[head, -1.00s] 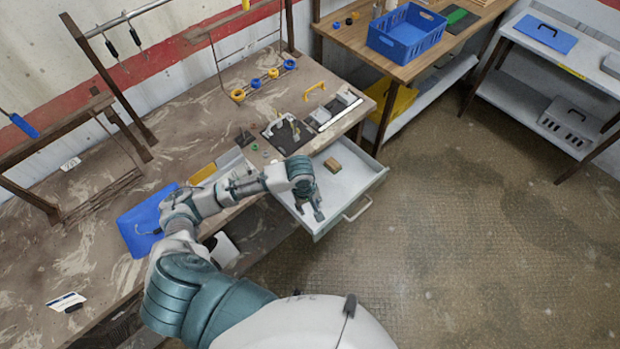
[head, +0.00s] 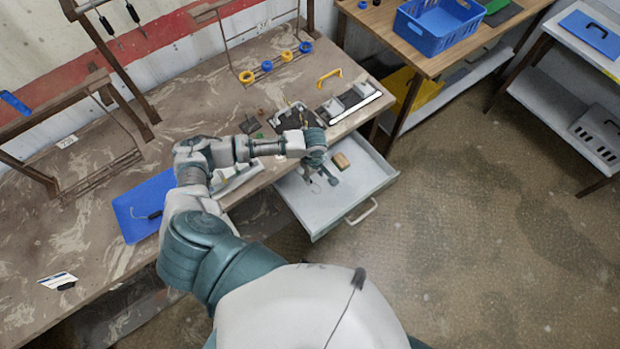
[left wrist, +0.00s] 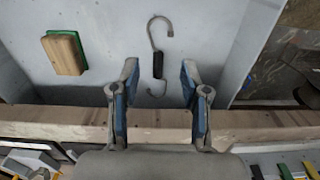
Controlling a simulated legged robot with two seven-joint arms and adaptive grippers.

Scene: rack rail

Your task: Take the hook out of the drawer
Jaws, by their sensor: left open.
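The hook (left wrist: 158,52) lies on the drawer floor in the left wrist view. It is a grey S-shaped wire with a black sleeve in the middle. The drawer (head: 318,208) is pulled out from the workbench. My left gripper (left wrist: 159,85) is open, with its blue-padded fingers on either side of the hook's lower half in that view. Whether they touch it cannot be told. In the head view my left gripper (head: 318,177) is over the drawer, and the hook is not clear there. My right gripper is not in view.
A wooden block with a green underside (head: 341,161) lies in the drawer beside the hook, left of it in the wrist view. The bench edge (left wrist: 62,124) runs close by the gripper. A blue tray (head: 140,212) lies on the bench. The floor beyond the drawer is clear.

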